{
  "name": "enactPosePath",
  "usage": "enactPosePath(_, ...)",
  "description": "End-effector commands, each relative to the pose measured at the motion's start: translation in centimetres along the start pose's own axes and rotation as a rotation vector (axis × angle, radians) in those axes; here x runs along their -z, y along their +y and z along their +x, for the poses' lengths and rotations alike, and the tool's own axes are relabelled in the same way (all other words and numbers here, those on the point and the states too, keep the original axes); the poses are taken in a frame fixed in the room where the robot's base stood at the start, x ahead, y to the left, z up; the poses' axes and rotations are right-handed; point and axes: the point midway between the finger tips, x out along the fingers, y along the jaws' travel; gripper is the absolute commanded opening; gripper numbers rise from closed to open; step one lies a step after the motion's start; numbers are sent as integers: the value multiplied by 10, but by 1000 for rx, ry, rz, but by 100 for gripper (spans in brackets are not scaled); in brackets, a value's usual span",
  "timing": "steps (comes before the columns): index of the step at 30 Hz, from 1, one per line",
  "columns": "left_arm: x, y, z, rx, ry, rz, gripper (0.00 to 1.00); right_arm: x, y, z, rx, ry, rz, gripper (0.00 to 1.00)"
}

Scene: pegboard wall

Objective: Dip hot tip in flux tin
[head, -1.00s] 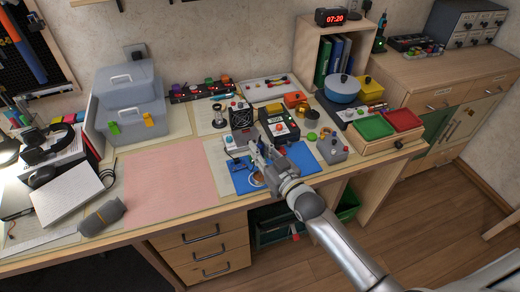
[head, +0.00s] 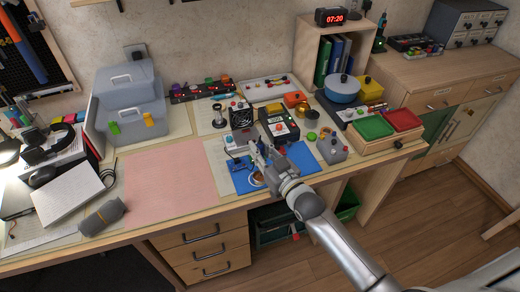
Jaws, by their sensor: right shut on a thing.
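My right gripper (head: 257,153) reaches in from the lower right and is over the blue mat (head: 298,160). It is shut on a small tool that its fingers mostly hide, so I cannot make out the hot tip. A small round tin (head: 257,178) with a brownish inside sits on the blue mat, just below the fingers and partly covered by them. It looks like the flux tin. I cannot tell whether the tool touches it. My left gripper is not in view.
A grey control box (head: 332,149) stands right of the mat. The pink mat (head: 170,180) to the left is clear. Green and red trays (head: 374,128) lie further right.

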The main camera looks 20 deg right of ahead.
Motion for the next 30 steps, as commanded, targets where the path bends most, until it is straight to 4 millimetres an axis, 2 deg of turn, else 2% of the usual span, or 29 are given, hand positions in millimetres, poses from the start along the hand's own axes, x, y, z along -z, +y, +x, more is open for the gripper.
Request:
enactPosePath(7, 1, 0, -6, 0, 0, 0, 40, 7, 0, 0, 0, 0, 0, 0)
enactPosePath(23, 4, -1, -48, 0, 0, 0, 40, 49, 0, 0, 0, 0, 0, 0)
enactPosePath(30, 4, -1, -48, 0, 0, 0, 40, 50, 0, 0, 0, 0, 0, 0)
